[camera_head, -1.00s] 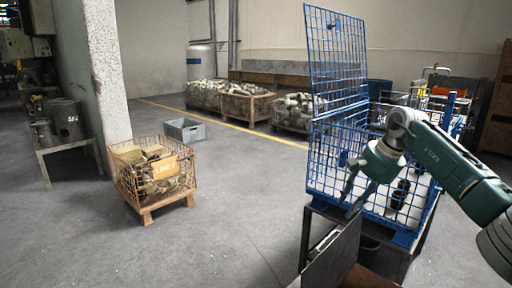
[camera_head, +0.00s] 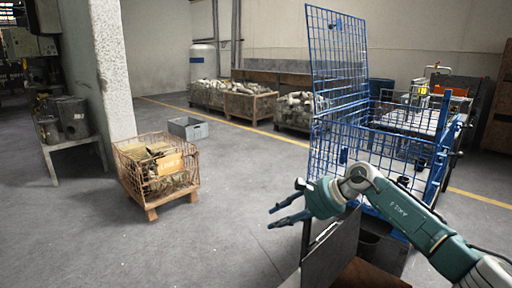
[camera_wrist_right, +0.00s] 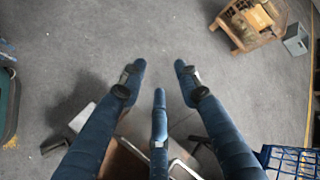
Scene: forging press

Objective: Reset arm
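My right arm comes in from the right in the head view. Its gripper (camera_head: 286,208) points left, in front of the blue wire cage (camera_head: 335,75) and above the floor. The fingers are spread apart with nothing between them. In the right wrist view the three blue fingers (camera_wrist_right: 160,85) stand apart over bare grey floor, and the gripper is open and empty. The blue cage also shows at the lower right of the wrist view (camera_wrist_right: 290,160). My left gripper is not in view.
A dark metal panel (camera_head: 330,255) stands below the right gripper. A rusty wire crate (camera_head: 128,178) with parts stands on the floor at left, near a grey bin (camera_head: 188,128) and a pillar (camera_head: 100,70). The floor between crate and cage is clear.

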